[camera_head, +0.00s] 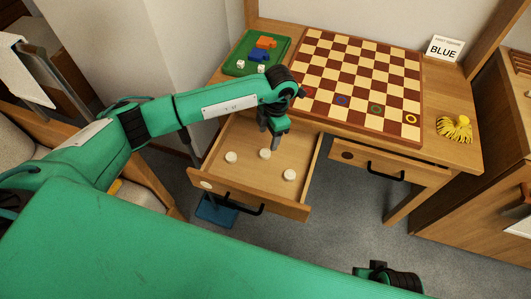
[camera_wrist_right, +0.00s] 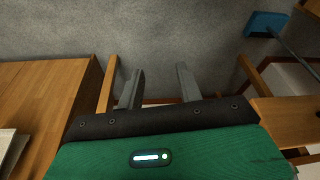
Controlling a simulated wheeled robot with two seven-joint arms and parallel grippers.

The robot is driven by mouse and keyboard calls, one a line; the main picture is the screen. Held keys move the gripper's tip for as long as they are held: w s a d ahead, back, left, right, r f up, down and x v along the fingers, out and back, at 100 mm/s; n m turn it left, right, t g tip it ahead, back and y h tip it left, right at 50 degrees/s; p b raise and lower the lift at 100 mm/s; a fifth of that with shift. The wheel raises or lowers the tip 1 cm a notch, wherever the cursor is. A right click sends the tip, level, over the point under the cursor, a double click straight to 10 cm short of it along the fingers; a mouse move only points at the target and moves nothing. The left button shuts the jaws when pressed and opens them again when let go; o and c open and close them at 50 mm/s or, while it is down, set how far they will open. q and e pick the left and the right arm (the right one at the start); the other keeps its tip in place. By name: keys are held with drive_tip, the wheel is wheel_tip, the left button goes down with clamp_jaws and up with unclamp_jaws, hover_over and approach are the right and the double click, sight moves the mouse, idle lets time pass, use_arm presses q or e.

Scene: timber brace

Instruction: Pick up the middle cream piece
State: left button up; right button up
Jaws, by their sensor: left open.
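Three round cream pieces lie in the open left drawer (camera_head: 245,185). The left cream piece (camera_head: 231,156) and the right cream piece (camera_head: 289,174) sit on either side of the middle cream piece (camera_head: 265,153). My left gripper (camera_head: 270,138) is open and empty, pointing down over the back of the drawer. Its fingers appear just above and behind the middle piece in the picture, apart from it as far as I can tell. My right gripper (camera_wrist_right: 160,72) is open and empty in the right wrist view, with bare floor between its fingers.
A checkered board (camera_head: 355,80) lies on the desk, with coloured rings along its near edge.

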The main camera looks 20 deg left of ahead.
sight(265, 152)
use_arm(q)
wheel_tip(265, 152, down, 3)
drive_tip(key=shift+s+a+r, duration=0.1)
drive_tip(key=shift+s+r, duration=0.05)
drive_tip(key=shift+r, duration=0.05)
drive_tip(key=shift+f, duration=0.35)
drive_tip(key=shift+a+f, duration=0.1)
drive_tip(key=shift+f, duration=0.25)
drive_tip(key=f, duration=0.3)
drive_tip(key=shift+a+f, duration=0.25)
drive_tip(key=shift+f, duration=0.4)
drive_tip(key=c, duration=1.1)
drive_tip(key=shift+o, duration=0.2)
use_arm(e)
drive_tip(key=shift+w+r, duration=0.15)
drive_tip(key=shift+r, duration=0.1)
use_arm(q)
drive_tip(key=shift+r, duration=0.1)
